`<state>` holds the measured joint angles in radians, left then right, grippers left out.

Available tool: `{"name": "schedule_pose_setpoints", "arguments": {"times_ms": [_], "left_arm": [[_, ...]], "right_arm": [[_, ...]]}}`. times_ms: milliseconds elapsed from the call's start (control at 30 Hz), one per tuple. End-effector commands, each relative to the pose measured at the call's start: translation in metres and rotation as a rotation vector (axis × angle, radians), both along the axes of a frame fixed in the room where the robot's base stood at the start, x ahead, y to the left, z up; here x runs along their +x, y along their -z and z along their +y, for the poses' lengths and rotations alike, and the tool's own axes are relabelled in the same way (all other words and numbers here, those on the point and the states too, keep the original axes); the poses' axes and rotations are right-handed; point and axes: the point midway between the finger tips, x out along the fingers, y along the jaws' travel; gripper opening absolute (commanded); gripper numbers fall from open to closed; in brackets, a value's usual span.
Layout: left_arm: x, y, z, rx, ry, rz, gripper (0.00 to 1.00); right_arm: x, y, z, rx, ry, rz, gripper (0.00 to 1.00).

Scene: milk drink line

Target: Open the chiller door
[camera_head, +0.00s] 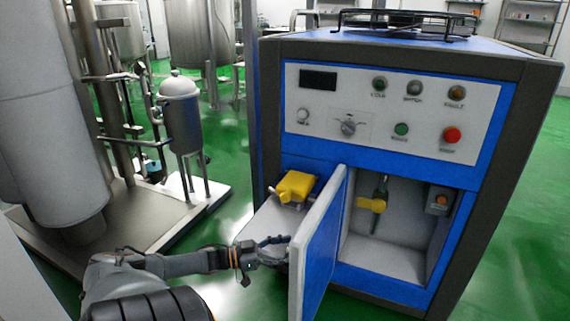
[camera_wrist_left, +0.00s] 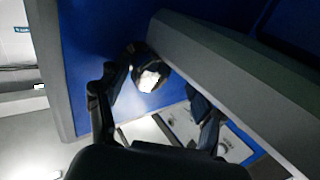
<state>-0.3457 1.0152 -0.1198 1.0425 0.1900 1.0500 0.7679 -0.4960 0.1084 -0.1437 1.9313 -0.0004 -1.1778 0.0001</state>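The chiller (camera_head: 400,190) is a blue and dark grey cabinet with a control panel on its front. Its blue door (camera_head: 322,245) stands swung out toward the left, and the compartment behind it is uncovered. My left gripper (camera_head: 277,252) is at the left side of the door, close to its outer edge. In the left wrist view, the fingers of the left gripper (camera_wrist_left: 160,105) are spread apart beside a long grey edge and a blue surface. Whether they touch the door is unclear. My right gripper is not in view.
Inside the compartment are a yellow-handled valve (camera_head: 371,205) and a small grey box with an orange button (camera_head: 440,200). A yellow part (camera_head: 295,186) sits left of the door. A grey vessel (camera_head: 181,115) on a low platform stands farther left. Green floor shows between.

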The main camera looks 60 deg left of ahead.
Motion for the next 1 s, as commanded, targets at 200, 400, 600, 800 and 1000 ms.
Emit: {"name": "schedule_pose_setpoints", "arguments": {"times_ms": [200, 400, 600, 800, 1000], "left_arm": [[0.003, -0.005, 0.001, -0.005, -0.003, -0.011, 0.63], [0.002, -0.004, -0.001, -0.009, -0.001, -0.011, 0.63], [-0.001, -0.003, 0.0, -0.008, 0.0, -0.007, 0.63], [-0.029, -0.001, 0.01, -0.008, 0.001, -0.001, 0.63], [-0.069, 0.0, 0.027, -0.007, 0.001, -0.001, 0.63]], "right_arm": [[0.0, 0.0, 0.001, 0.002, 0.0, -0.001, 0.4], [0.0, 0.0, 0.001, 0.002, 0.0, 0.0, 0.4], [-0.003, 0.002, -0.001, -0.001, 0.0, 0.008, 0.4], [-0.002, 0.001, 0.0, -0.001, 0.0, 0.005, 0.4], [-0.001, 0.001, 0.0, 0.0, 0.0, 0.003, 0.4]]}}
